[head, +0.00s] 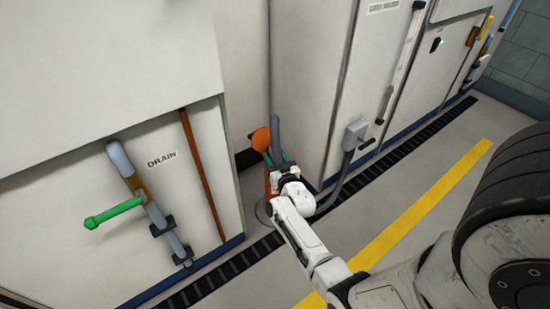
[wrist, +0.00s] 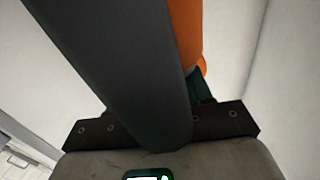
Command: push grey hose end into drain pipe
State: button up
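The grey hose end (head: 275,128) stands up by an orange-topped stand (head: 261,139) in the gap between two cabinets. My gripper (head: 276,158) is at the hose, with its teal fingers on either side. In the wrist view the hose (wrist: 120,60) is a large dark grey cylinder slanting across the gripper, with the orange stand (wrist: 186,30) behind it. One dark green finger shows right of the hose; the other is hidden. I cannot tell if the fingers press on it. The drain pipe (head: 118,155), grey-blue with a brass section and green handle (head: 114,213), slants down the left cabinet.
A DRAIN label (head: 161,159) is right of the pipe. A rust-brown vertical pipe (head: 203,175) runs between the drain and my gripper. A grey wall box (head: 355,134) has a hose running down to the floor. A black floor grate and yellow stripe (head: 430,205) cross open floor.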

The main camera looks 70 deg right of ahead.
jog(key=o, duration=0.5)
jog(key=shift+f, duration=0.1)
jog(key=shift+s+a, duration=0.1)
jog(key=shift+s+a+p, duration=0.15)
jog(key=shift+a+p, duration=0.1)
jog(key=shift+p, duration=0.1)
jog(key=p+v, duration=0.5)
jog(key=v, duration=0.5)
jog(key=shift+p, duration=0.4)
jog(key=shift+s, duration=0.1)
